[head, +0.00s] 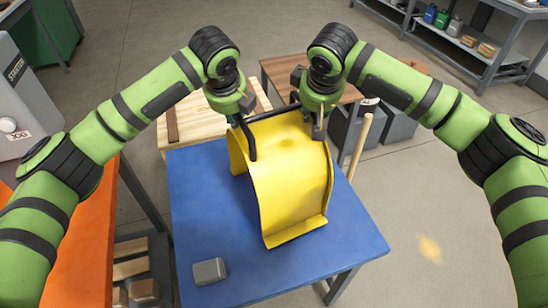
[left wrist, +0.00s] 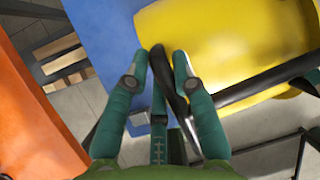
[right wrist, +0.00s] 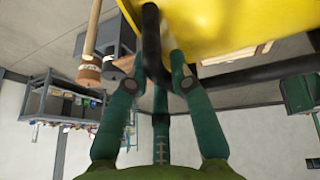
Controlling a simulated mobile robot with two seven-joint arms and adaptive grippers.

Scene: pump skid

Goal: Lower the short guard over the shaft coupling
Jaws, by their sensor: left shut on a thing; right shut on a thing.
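The yellow guard (head: 288,170), a curved sheet with a flanged lower edge, is at the blue table; I cannot tell whether it touches the top. My left gripper (head: 243,122) is shut on a black bar handle at its left side; the handle (left wrist: 170,88) runs between the fingers in the left wrist view. My right gripper (head: 318,122) is shut on a black handle at the guard's far right; this handle (right wrist: 152,45) shows between the fingers in the right wrist view. The shaft coupling is not visible.
A small grey block (head: 210,271) lies on the blue table (head: 195,215) at the front left. An orange table (head: 85,255) and a starter box (head: 25,95) stand at left. Wooden-topped tables (head: 185,120) stand behind. A wooden handle (head: 361,145) rises close to the guard's right.

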